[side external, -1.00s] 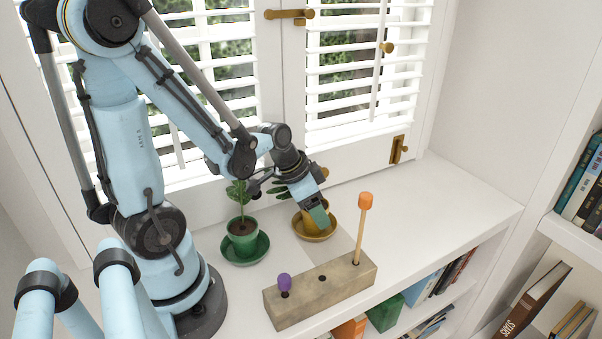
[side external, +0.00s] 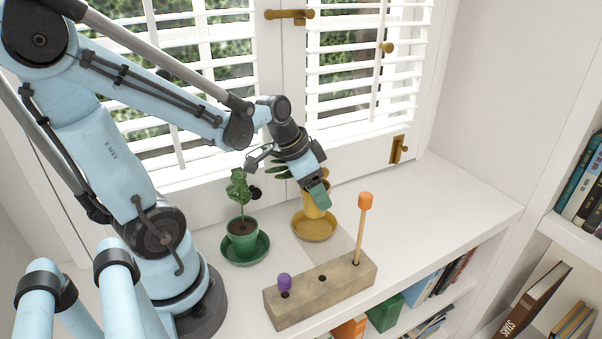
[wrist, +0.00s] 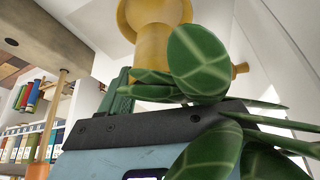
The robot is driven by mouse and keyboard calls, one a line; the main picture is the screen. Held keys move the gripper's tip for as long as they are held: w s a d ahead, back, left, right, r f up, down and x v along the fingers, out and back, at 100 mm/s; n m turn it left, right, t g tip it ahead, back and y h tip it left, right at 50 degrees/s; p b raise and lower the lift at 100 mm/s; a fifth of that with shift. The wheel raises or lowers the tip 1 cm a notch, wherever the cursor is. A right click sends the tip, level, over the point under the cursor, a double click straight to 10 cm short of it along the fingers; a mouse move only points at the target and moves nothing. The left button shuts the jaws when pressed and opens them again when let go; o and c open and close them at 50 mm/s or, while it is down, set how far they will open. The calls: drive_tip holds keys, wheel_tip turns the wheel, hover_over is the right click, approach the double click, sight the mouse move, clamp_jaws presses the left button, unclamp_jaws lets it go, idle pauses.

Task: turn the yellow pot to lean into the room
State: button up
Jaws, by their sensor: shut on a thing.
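The yellow pot (side external: 315,208) hangs a little above its yellow saucer (side external: 314,231), which sits on the white sill. My gripper (side external: 318,194) is shut on the pot at its upper part, and its green fingers hide some of it. The pot's dark green leaves (side external: 281,171) stick out to the left, partly behind my wrist. In the wrist view the pot (wrist: 163,45) shows beyond my gripper, with large veined leaves (wrist: 199,60) in front of it. How far the pot is tilted or turned is hard to tell.
A green pot with a plant (side external: 241,236) stands on a green saucer (side external: 262,250) to the left. A wooden block (side external: 335,290) with a purple-topped peg and a tall orange-topped peg (side external: 362,225) stands in front. Shuttered windows are close behind. The sill is clear at right.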

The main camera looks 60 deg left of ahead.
wheel_tip(320, 180, up, 8)
idle(0.9)
idle(0.3)
drive_tip(key=f+n+y, duration=0.1)
drive_tip(key=f+n, duration=0.2)
drive_tip(key=f+n+y, duration=0.1)
drive_tip(key=f+n, duration=0.2)
drive_tip(key=f, duration=0.1)
drive_tip(key=shift+w+f+y, duration=0.2)
drive_tip(key=shift+f+y, duration=0.05)
drive_tip(key=shift+y, duration=0.05)
drive_tip(key=shift+s+f+n+g+y, duration=0.2)
drive_tip(key=shift+f+n+g+y, duration=0.15)
drive_tip(key=shift+f+n, duration=0.65)
drive_tip(key=shift+f, duration=1.45)
drive_tip(key=o, duration=1.5)
drive_tip(key=shift+c, duration=0.2)
